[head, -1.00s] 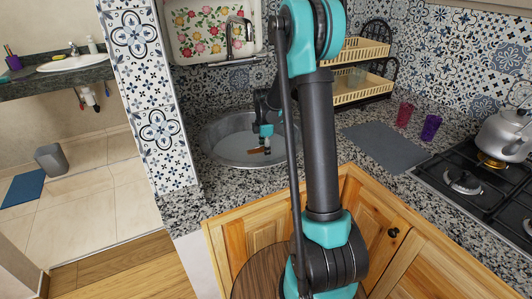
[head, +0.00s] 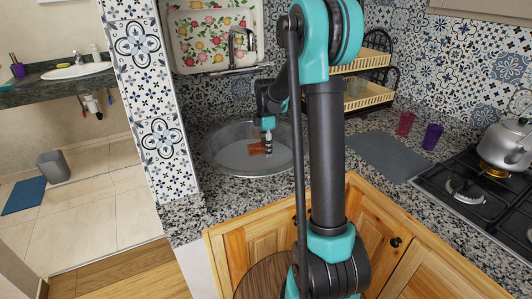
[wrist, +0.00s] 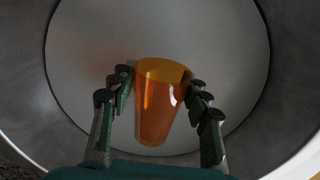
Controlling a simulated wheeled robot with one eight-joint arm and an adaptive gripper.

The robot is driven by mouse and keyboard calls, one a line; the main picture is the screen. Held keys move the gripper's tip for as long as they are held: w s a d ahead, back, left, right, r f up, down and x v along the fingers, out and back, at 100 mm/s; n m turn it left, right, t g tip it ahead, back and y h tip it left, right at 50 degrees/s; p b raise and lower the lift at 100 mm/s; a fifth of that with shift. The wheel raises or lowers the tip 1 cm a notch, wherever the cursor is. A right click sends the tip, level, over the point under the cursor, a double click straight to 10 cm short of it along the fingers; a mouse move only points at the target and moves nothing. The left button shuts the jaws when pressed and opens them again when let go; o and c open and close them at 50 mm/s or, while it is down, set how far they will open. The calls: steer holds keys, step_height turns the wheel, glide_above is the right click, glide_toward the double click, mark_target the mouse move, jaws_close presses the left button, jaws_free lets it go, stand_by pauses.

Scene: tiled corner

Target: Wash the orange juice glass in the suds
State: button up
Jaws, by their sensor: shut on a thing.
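The orange glass (wrist: 160,105) is translucent and held between the fingers of my gripper (wrist: 160,84) in the wrist view. Its wide rim is at the top of that picture and its narrower end points down. In the head view the glass (head: 257,148) looks small and tilted beneath my gripper (head: 267,140), inside the outline of the round metal sink (head: 225,133). A flat grey surface, the suds (wrist: 85,75), fills the sink behind the glass. I cannot tell whether the glass touches this surface.
A tap (head: 240,45) stands behind the sink. Right of it are a dish rack (head: 362,98), a grey mat (head: 388,157), a red cup (head: 405,123), a purple cup (head: 432,136), and a kettle (head: 505,140) on the stove (head: 475,205). The mat is bare.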

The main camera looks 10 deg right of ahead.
steer(key=shift+r, duration=5.3)
steer(key=shift+r, duration=2)
steer(key=shift+s, duration=0.15)
